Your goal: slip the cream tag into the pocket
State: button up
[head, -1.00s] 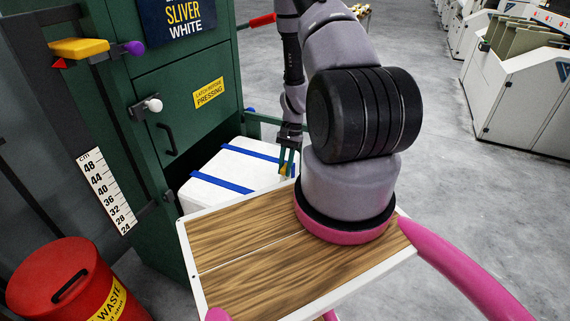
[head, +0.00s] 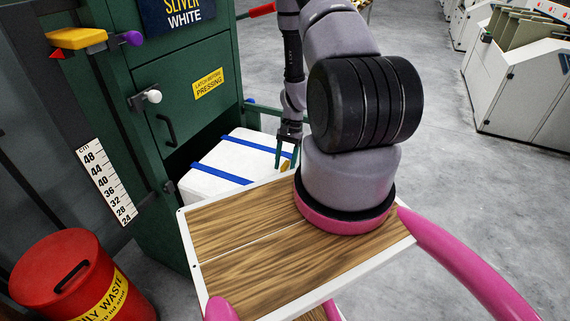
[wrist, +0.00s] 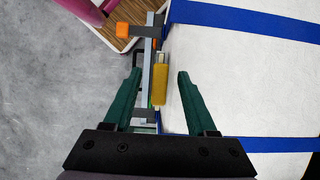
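My gripper (wrist: 160,75) is open in the wrist view, with its two green fingers well apart. A yellow piece (wrist: 159,84) lies between the fingertips in the picture, with a gap on each side. A narrow pale strip shows at its top end; I cannot tell whether this is the cream tag. The yellow piece is beside a grey metal bar (wrist: 147,75) along the white bale's edge. I cannot make out the pocket for certain. In the head view my gripper (head: 287,157) hangs at the right end of the bale (head: 240,153), partly behind my arm.
The bale has blue straps and sits before the green press (head: 175,75). An orange knob (wrist: 122,29) is on the metal bar. A wooden-topped tray (head: 240,265) is in front. A red waste bin (head: 60,265) stands at left.

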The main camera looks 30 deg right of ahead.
jog(key=v, duration=1.1)
jog(key=w+a+r+n+t, duration=0.1)
jog(key=a+r, duration=0.2)
jog(key=r, duration=0.6)
jog(key=a+r+n+t+h, duration=0.1)
jog(key=a+r+t, duration=0.1)
jog(key=r, duration=0.7)
jog(key=w+a+r+n+t, duration=0.1)
jog(key=a+r, duration=0.2)
jog(key=r, duration=0.6)
jog(key=s+a+r+n+t, duration=0.1)
jog(key=s+a+r+t, duration=0.2)
jog(key=s+r, duration=0.5)
jog(key=s+a+r+n+t, duration=0.2)
jog(key=s+a+r+t, duration=0.1)
jog(key=s+r, duration=0.5)
jog(key=shift+s+a+r+h, duration=0.3)
jog(key=shift+s+r, duration=0.1)
jog(key=shift+r, duration=0.9)
